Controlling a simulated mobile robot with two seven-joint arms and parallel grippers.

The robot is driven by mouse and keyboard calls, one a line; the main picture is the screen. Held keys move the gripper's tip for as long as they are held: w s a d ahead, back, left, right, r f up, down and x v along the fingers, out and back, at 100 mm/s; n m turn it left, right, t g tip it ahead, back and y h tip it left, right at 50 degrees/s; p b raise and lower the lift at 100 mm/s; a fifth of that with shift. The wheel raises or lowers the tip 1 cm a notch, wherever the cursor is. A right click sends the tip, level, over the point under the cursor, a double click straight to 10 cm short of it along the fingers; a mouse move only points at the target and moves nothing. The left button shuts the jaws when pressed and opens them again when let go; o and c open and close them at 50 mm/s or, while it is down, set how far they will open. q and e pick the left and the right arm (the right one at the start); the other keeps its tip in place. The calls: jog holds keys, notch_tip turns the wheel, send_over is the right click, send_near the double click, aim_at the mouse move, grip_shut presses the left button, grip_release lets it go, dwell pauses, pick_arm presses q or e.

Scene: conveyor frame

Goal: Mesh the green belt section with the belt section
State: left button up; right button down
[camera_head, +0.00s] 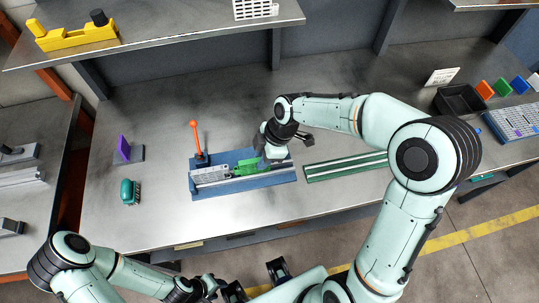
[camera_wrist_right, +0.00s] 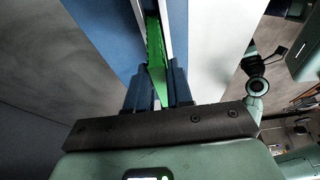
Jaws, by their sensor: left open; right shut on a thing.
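The green belt section (camera_head: 246,168) lies in a channel of the blue fixture (camera_head: 240,186) on the table. In the right wrist view the green belt section (camera_wrist_right: 155,55) runs as a narrow toothed strip between two pale rails. My right gripper (camera_wrist_right: 160,92) is shut on its near end; in the head view the wrist hides much of this grip. The grey belt section (camera_head: 210,175) lies at the left of the fixture, close to the green one. I cannot tell whether their ends are meshed. My left gripper (camera_head: 256,281) is open and empty, low in front of the table.
A green-and-white rail (camera_head: 345,166) lies to the right. A black bin (camera_head: 460,100) is back right. The front left tabletop is clear.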

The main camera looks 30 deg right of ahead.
aim_at(251, 161)
jog(key=shift+w+a, duration=0.25)
jog(key=shift+a, duration=1)
jog(key=shift+a, duration=0.2)
jog(key=c, duration=0.9)
grip_release()
jog(key=shift+w, duration=0.1)
jog(key=shift+d, duration=0.1)
jog(key=shift+d+r, duration=0.15)
jog(key=shift+r, duration=0.25)
jog(key=p+v, duration=0.1)
jog(key=v, duration=1.1)
jog(key=shift+r, duration=0.25)
